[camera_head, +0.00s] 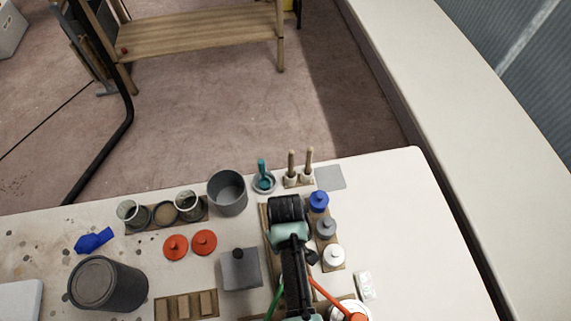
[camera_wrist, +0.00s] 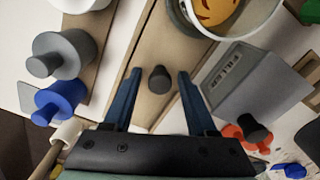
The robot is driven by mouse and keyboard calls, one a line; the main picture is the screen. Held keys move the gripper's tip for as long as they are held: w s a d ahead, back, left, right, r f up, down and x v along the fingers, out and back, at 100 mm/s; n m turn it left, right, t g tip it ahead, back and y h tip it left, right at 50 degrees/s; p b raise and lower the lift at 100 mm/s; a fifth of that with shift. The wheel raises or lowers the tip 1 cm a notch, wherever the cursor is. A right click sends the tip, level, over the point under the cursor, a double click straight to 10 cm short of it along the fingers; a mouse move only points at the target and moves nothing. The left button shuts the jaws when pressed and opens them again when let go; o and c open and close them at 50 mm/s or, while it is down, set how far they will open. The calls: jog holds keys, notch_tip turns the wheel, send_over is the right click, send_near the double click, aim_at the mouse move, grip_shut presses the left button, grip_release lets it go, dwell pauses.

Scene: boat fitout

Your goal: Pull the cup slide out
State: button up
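The cup slide (camera_wrist: 150,107) is a long light-wood strip with a short dark round knob (camera_wrist: 160,79) standing on it, in the wrist view. My gripper (camera_wrist: 160,75) is open, with one blue-black finger on each side of the knob. A visible gap lies between the knob and each finger. A white-rimmed cup (camera_wrist: 262,22) with orange contents shows at the top of the wrist view, close to the slide. In the head view my arm covers most of the slide, and the fingers and knob are hidden.
Blue (camera_head: 319,200), grey (camera_head: 326,228) and white (camera_head: 334,257) knobbed pieces stand close to the right of my arm. A grey filler box (camera_head: 240,270) stands close on the left. Red lids (camera_head: 204,243) and a dark canister (camera_head: 107,286) lie further left.

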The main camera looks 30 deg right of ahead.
grip_shut()
dwell(1.2)
